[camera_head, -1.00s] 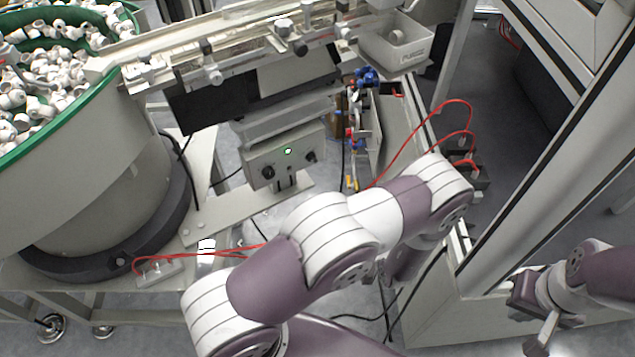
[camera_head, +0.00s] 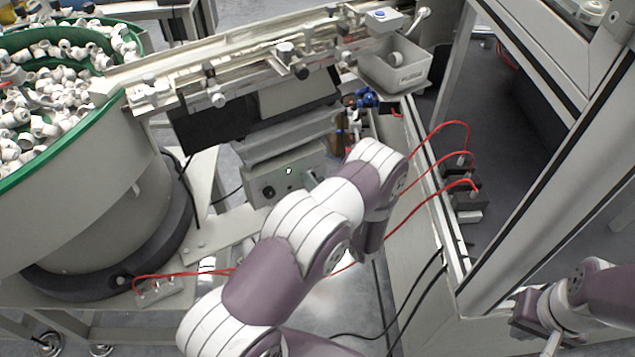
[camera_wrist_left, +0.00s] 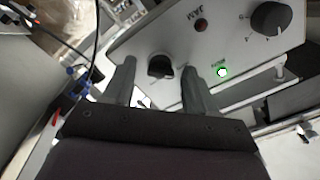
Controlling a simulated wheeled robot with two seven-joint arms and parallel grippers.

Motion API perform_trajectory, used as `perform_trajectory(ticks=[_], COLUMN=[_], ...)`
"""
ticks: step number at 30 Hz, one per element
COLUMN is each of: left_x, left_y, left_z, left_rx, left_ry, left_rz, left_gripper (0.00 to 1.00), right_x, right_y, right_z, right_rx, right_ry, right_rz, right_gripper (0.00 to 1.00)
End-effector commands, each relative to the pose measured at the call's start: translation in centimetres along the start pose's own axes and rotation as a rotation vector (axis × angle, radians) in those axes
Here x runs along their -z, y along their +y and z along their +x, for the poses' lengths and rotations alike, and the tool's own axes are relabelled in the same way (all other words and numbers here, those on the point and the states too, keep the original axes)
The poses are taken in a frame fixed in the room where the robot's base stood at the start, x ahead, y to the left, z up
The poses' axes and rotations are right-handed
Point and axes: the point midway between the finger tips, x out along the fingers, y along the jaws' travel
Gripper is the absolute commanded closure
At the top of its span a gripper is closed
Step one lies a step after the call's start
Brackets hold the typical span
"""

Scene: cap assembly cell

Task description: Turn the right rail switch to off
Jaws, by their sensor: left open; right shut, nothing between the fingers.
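The grey control box (camera_head: 256,187) stands under the rail, with a lit green lamp (camera_head: 289,170) and a left black knob (camera_head: 268,191). Its right knob is hidden in the head view behind my left gripper (camera_head: 310,179). In the left wrist view the box appears turned round. There, the open fingers of my left gripper (camera_wrist_left: 158,70) stand on either side of a black knob (camera_wrist_left: 160,64), with gaps showing. The other knob (camera_wrist_left: 270,18) is at upper right, beside a dark red lamp (camera_wrist_left: 201,25). My right gripper (camera_head: 549,343) is shut and empty at lower right.
The rail (camera_head: 240,62) runs above the box. A bowl feeder (camera_head: 90,220) full of white caps stands at left. A grey bin (camera_head: 405,75) sits at the rail's right end. Red tubes (camera_head: 425,207) and a cabinet frame (camera_head: 490,240) lie to the right.

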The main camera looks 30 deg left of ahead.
Motion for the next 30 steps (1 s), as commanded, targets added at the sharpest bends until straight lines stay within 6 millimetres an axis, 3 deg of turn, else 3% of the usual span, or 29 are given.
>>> perform_trajectory(ticks=[7,12,22,30], left_x=[-0.01,-0.01,-0.02,0.00], left_y=[0.01,0.01,0.01,0.02], left_z=[0.09,0.07,0.06,0.05], left_rx=[0.000,0.000,-0.001,-0.001], left_ry=[0.000,-0.001,-0.001,-0.001], left_rz=[0.000,0.000,0.034,0.197], left_gripper=[0.43,0.99,0.99,0.99], right_x=[0.00,0.00,0.01,0.03], right_y=[0.00,0.00,0.00,0.00], right_z=[0.00,0.00,-0.04,-0.18], right_rx=[0.000,0.000,0.000,0.000], right_ry=[0.000,0.000,0.000,0.000], right_rz=[0.000,0.000,0.000,0.000], right_gripper=[1.00,1.00,1.00,1.00])
